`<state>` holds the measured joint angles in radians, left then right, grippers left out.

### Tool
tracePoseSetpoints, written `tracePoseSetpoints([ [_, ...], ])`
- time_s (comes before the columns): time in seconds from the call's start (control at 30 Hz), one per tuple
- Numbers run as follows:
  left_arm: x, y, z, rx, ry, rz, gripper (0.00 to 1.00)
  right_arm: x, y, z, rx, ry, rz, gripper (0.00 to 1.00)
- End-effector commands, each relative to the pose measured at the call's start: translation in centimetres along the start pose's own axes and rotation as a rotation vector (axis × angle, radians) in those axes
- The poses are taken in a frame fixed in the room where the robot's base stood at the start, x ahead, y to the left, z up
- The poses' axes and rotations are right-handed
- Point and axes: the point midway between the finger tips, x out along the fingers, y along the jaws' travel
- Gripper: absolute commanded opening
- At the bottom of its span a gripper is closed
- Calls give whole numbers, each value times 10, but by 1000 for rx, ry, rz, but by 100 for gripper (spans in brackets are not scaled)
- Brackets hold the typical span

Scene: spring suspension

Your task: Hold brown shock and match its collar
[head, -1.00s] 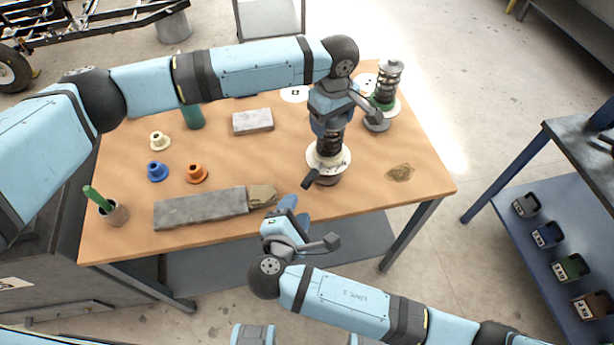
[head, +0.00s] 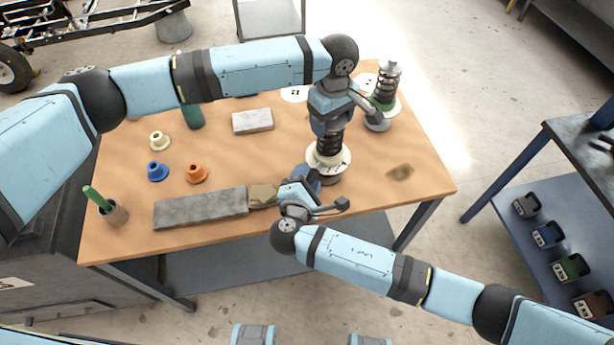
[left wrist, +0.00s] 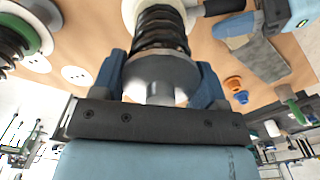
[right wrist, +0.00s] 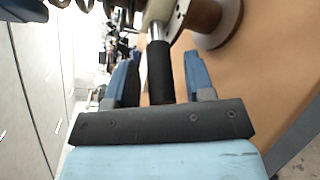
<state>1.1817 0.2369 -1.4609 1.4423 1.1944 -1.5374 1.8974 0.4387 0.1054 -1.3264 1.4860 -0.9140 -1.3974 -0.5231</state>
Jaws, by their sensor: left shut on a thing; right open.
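The shock (head: 329,145) with a dark coil spring stands upright through a cream ring plate (head: 343,158) near the table's front right. My left gripper (head: 330,125) is shut on its silver top cap, seen in the left wrist view (left wrist: 160,70). A brown base (right wrist: 203,18) shows below the plate in the right wrist view. A black handle (right wrist: 160,72) on a silver rod comes out from the plate. My right gripper (right wrist: 161,80) is open, with the handle between its fingers; contact cannot be told. Loose flanged collars stand at left: cream (head: 160,140), blue (head: 157,171) and orange (head: 196,173).
A second shock (head: 388,85) with a green collar stands at the back right. A cup (head: 115,214) with a green-handled tool stands front left.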

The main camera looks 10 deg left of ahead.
Motion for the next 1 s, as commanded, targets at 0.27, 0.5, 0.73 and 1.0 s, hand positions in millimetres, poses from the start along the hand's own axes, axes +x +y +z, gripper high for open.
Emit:
tracePoseSetpoints([
  [0.27, 2, -1, 0, 0, 0, -3, 39, 4, 0, 0, 0, 0, 0, 48],
  [0.5, 2, -1, 0, 0, 0, -2, 39, 4, 0, 0, 0, 0, 0, 7],
  [0.73, 2, 0, 0, 0, 0, -2, 39, 4, 0, 0, 1, 3, 2, 0],
  [1.0, 1, 0, 1, 1, 0, -1, 39, 2, -6, 7, -18, 75, 44, 0],
])
